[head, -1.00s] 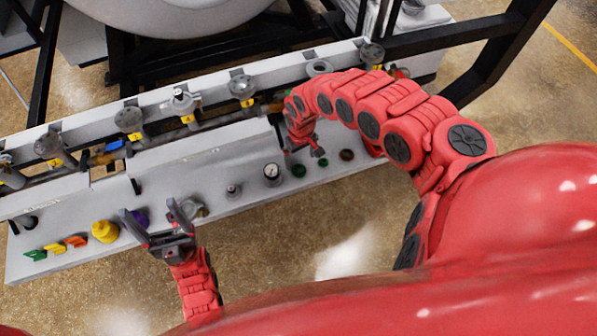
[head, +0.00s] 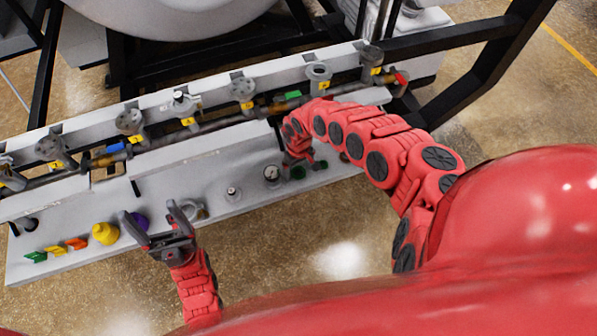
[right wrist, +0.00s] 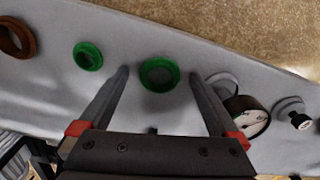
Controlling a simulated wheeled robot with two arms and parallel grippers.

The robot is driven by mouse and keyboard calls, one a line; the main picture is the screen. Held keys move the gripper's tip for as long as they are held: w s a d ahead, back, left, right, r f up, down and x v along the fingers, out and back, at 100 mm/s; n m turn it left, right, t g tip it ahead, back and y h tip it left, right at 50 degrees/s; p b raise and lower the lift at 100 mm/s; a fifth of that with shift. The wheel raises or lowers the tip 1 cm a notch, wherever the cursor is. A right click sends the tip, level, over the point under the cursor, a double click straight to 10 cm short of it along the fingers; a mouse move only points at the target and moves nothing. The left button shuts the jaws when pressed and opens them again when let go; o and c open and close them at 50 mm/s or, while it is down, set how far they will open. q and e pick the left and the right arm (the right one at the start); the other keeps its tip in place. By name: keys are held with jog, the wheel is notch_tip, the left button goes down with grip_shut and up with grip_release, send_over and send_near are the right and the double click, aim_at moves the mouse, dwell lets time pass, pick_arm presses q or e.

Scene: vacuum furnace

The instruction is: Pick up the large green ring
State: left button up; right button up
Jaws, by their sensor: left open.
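The large green ring (right wrist: 145,82) lies flat on the grey bench top, between the two fingers of my right gripper (right wrist: 159,76) in the right wrist view. The fingers are spread apart on either side and do not appear to touch it; their height above the bench is hard to judge. A smaller green ring (right wrist: 88,56) lies to its left. In the head view the large green ring (head: 298,173) shows just below my right gripper (head: 303,163).
A round gauge (right wrist: 246,116) lies close to the right finger in the wrist view. A brown ring (right wrist: 17,37) is at far left. Yellow (head: 104,233) and purple (head: 138,221) parts stand near my left gripper. Pipes with valves (head: 130,122) run along the back.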

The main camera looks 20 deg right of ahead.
jog(key=c, duration=1.3)
jog(key=shift+r, duration=0.2)
